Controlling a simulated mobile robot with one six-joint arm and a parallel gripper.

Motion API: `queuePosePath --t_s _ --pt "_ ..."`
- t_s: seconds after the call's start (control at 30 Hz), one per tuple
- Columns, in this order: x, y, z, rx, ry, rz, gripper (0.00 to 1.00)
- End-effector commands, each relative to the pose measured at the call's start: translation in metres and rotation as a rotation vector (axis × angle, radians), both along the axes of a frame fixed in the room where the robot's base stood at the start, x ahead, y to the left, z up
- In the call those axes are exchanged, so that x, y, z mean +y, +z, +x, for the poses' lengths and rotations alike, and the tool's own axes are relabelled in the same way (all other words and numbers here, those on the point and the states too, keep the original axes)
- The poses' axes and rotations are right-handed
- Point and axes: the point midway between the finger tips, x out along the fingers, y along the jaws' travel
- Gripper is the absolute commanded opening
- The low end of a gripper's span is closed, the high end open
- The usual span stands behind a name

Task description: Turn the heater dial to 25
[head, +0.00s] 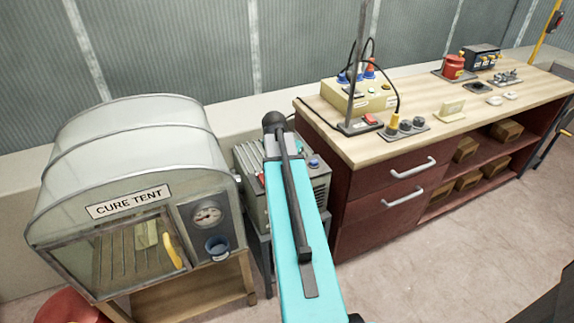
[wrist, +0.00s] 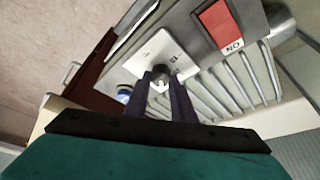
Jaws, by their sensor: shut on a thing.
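The heater is a grey metal box with cooling slats. In the head view the heater (head: 318,188) stands between the cure tent and the bench, partly hidden by my arm. In the wrist view its panel (wrist: 208,58) fills the upper middle. The heater dial (wrist: 159,86) is a small dark knob on a pale square plate (wrist: 158,50) with small marks. My gripper (wrist: 160,77) is shut on the dial, one dark finger on each side. The numbers and the dial's setting are too small to read. My gripper is hidden in the head view.
A red rocker switch (wrist: 219,27) marked ON sits near the dial, and a blue knob (wrist: 124,91) lies on its other side. The cure tent (head: 130,150) is close on the left. The wooden-topped bench (head: 440,132) with drawers is close on the right.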

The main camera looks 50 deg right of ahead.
Motion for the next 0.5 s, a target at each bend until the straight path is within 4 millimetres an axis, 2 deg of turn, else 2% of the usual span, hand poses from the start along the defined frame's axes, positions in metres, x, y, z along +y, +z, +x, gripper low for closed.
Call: queuePosePath --t_s 0.03,0.47,0.5 --pt "0.0055 -0.0010 0.0046 -0.008 -0.001 0.011 0.01" --pt "0.0057 -0.0009 0.0046 -0.007 -0.011 0.010 0.01" --pt "0.0057 -0.0009 0.0046 -0.007 -0.011 0.010 0.26"
